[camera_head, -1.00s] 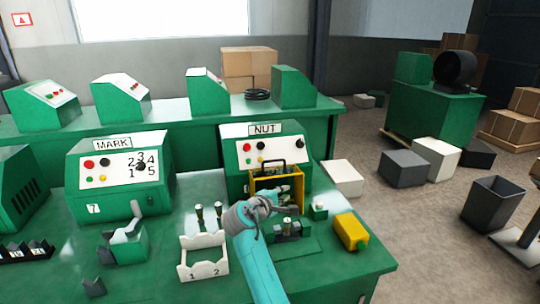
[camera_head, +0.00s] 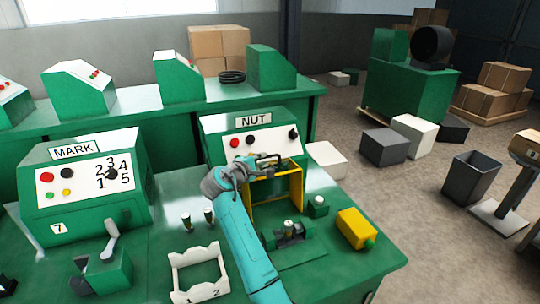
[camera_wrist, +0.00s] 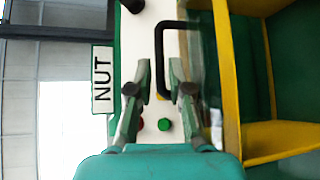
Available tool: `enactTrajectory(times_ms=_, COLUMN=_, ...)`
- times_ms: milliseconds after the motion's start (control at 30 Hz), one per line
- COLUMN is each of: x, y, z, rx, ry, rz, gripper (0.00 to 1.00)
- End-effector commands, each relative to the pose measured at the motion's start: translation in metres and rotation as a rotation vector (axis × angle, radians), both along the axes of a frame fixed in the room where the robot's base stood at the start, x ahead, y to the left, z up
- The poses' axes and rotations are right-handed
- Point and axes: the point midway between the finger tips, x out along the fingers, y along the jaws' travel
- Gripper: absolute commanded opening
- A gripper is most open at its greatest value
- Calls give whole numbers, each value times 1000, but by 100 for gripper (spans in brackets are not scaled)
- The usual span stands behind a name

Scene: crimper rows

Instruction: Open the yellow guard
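The yellow guard (camera_head: 301,190) is a yellow frame on the front of the green NUT machine (camera_head: 212,135). It also shows at the right of the wrist view (camera_wrist: 229,70), with dark green space behind it. Its black handle (camera_head: 269,158) is at the top of the frame, and in the wrist view the handle (camera_wrist: 159,60) runs between my fingers. My gripper (camera_head: 250,168) is at the guard's upper left. In the wrist view my gripper (camera_wrist: 159,64) is open, with a finger on each side of the handle bar and small gaps. How far the guard is raised is unclear.
A green fixture (camera_head: 288,236) sits in front of the guard, with a yellow box (camera_head: 353,229) to its right. A white rack (camera_head: 200,272) and two small tools (camera_head: 197,220) are to the left of my arm. The MARK machine (camera_head: 85,175) stands further left.

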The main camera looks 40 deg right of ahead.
Motion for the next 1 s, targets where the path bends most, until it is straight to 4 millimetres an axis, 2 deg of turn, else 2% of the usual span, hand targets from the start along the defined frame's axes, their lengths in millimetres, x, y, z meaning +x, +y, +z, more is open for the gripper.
enactTrajectory(times_ms=33, x=3, y=-10, z=-2, rx=0, ry=2, rz=-4, gripper=19)
enactTrajectory(times_ms=200, x=16, y=-36, z=-9, rx=0, ry=1, rz=-2, gripper=19)
enactTrajectory(times_ms=400, x=26, y=-57, z=-15, rx=0, ry=1, rz=-1, gripper=19)
enactTrajectory(times_ms=600, x=30, y=-65, z=-18, rx=0, ry=0, rz=0, gripper=19)
enactTrajectory(times_ms=833, x=30, y=-65, z=-18, rx=1, ry=0, rz=1, gripper=19)
enactTrajectory(times_ms=867, x=30, y=-65, z=-18, rx=0, ry=0, rz=1, gripper=17)
enactTrajectory(times_ms=933, x=30, y=-65, z=-18, rx=1, ry=0, rz=0, gripper=0)
enactTrajectory(times_ms=1000, x=30, y=-65, z=-18, rx=1, ry=0, rz=0, gripper=0)
